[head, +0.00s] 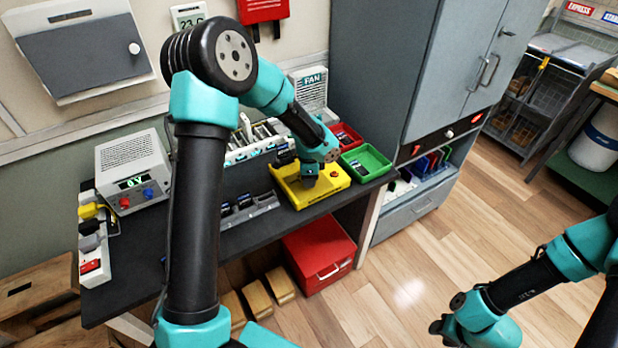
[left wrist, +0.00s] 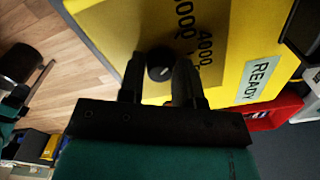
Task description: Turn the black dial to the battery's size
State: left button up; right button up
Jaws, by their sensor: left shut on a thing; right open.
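The black dial (left wrist: 160,64) sits on the yellow tester (left wrist: 228,50), whose face carries printed "4000" and "5000" marks and a "READY" label. My left gripper (left wrist: 159,72) is shut on the dial, one finger on each side of it. In the head view the left gripper (head: 310,180) is over the yellow tester (head: 338,183) and hides the dial. The dial's pointer cannot be made out. I cannot tell which battery is meant or its size. My right gripper (head: 440,330) is open at the lower right, over the floor, away from the table.
A green tray (head: 366,163) and a red tray (head: 346,136) stand behind and right of the tester. A grey holder (head: 250,211) with dark items is left of it. A power supply (head: 132,172) stands at the left. A red box (head: 318,255) is below the table.

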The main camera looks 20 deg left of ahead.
pick_arm(q)
jog(key=shift+n, duration=0.5)
jog(key=o, duration=0.9)
notch_tip(320, 180, up, 17)
jog(key=shift+r, duration=0.2)
dwell(0.6)
